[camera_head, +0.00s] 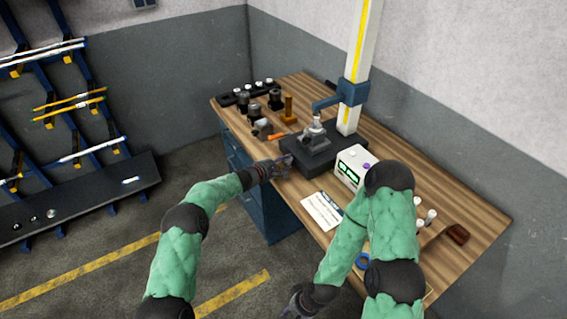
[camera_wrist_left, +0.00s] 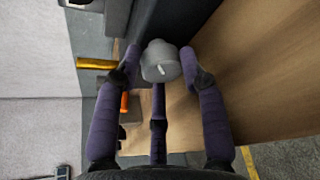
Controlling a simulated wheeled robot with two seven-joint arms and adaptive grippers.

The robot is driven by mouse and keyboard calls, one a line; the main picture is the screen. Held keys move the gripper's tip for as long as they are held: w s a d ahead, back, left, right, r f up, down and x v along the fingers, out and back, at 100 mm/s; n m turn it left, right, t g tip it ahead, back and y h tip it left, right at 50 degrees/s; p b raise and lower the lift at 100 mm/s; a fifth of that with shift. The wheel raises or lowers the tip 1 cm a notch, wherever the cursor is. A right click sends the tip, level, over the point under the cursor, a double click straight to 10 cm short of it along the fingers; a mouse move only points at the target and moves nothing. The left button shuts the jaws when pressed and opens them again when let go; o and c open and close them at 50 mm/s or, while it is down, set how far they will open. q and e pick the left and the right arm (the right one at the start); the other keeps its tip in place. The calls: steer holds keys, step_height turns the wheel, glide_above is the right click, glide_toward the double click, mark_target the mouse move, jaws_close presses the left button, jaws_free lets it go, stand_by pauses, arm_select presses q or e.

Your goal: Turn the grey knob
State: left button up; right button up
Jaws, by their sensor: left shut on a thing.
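In the head view my left gripper (camera_head: 283,164) is at the near left side of the dark block (camera_head: 298,165) on the bench, and the knob cannot be made out there. My right gripper (camera_head: 299,303) is low in the head view, away from the knob; its finger state is unclear.
The wooden bench (camera_head: 470,215) carries a grey fixture (camera_head: 315,138) on the dark block, a white column (camera_head: 361,70), a white box with a green display (camera_head: 351,165) and a white card (camera_head: 321,210). Dark tool holders and an orange-handled tool (camera_head: 277,136) stand farther back.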

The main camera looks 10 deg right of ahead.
arm_select(q)
steer(key=shift+f, duration=0.15)
steer(key=shift+n+g, duration=0.9)
steer(key=shift+n, duration=0.3)
steer(key=shift+f+n, duration=0.1)
steer(key=shift+n, duration=0.3)
steer(key=shift+n+g+b, duration=0.8)
steer(key=shift+b, duration=0.15)
steer(key=o, duration=1.1)
steer(key=shift+w+a+r, duration=0.1)
steer(key=shift+w+r, duration=0.05)
steer(key=shift+r, duration=0.1)
